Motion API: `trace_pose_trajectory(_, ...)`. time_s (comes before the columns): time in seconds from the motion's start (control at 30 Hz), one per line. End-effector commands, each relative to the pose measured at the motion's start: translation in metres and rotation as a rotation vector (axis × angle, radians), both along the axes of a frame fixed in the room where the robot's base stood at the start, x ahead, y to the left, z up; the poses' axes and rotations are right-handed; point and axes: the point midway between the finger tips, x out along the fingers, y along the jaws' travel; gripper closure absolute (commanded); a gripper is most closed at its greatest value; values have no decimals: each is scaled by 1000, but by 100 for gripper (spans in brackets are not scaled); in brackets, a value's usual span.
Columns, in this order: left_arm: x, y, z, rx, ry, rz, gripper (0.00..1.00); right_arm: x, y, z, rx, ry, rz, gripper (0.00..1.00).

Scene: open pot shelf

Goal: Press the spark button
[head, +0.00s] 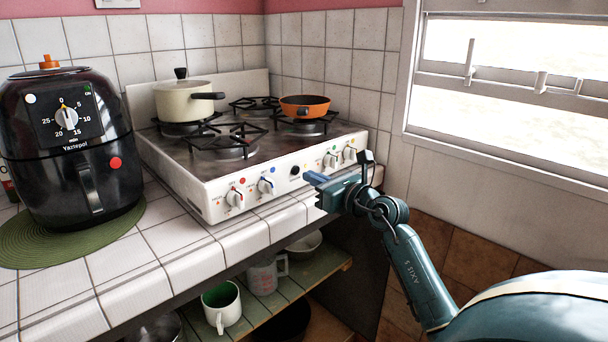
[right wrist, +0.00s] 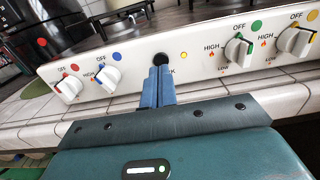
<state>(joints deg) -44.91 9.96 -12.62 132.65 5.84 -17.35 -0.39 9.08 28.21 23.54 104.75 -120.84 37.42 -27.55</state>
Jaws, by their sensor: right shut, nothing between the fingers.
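The spark button is a round black button (head: 295,171) in the middle of the white stove's front panel (head: 215,205). In the right wrist view the black button (right wrist: 160,59) shows just beyond my fingertips, partly covered by them. My right gripper (head: 311,178) is in front of the panel, slightly right of the button in the head view. Its blue fingers (right wrist: 159,72) are closed together and empty, pointing at the button. I cannot tell whether they touch it. My left gripper is not in view.
Red and blue marked knobs (head: 266,184) sit left of the button, green and orange marked knobs (head: 349,154) right. A small yellow light (right wrist: 183,55) is beside the button. A cream pot (head: 185,101) and orange pan (head: 303,105) stand on the stove. A black air fryer (head: 70,150) stands left.

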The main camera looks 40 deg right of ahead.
Motion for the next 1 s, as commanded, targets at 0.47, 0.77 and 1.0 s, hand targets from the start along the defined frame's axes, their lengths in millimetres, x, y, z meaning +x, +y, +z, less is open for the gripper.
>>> trace_pose_trajectory(0.47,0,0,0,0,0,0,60,-40,-3,-1,0,6,1,100)
trace_pose_trajectory(0.77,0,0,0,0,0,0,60,-40,-1,-1,18,6,2,91)
trace_pose_trajectory(1.0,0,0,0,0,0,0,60,-54,27,-4,370,23,19,71)
